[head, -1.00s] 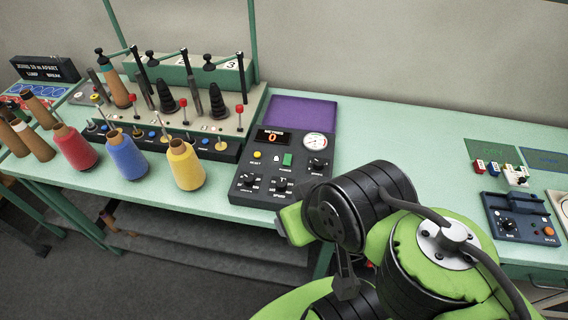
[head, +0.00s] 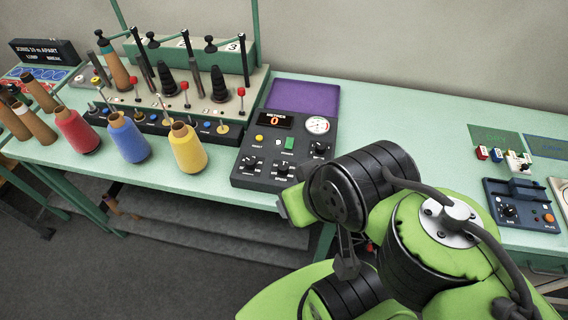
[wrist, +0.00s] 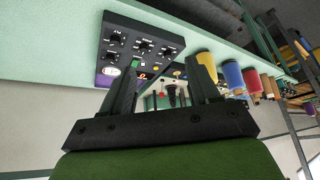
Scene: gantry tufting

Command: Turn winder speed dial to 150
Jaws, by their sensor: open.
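The winder control panel (head: 240,180) is a dark box on the green bench, with a red display reading 0, a white round gauge, a yellow button, a green switch and several black knobs. One front knob (head: 284,168) may be the speed dial; its label is too small to read surely. The panel also shows upside down in the wrist view (wrist: 118,42). My gripper (wrist: 162,72) is open and empty there, its two fingers apart and pointing toward the bench, clear of the knobs. In the head view my arm hides the gripper's fingers.
Red (head: 76,132), blue (head: 128,138) and yellow (head: 187,148) yarn cones stand left of the panel. Behind them is a rack with posts and black cones (head: 219,85). A purple mat (head: 305,96) lies behind the panel.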

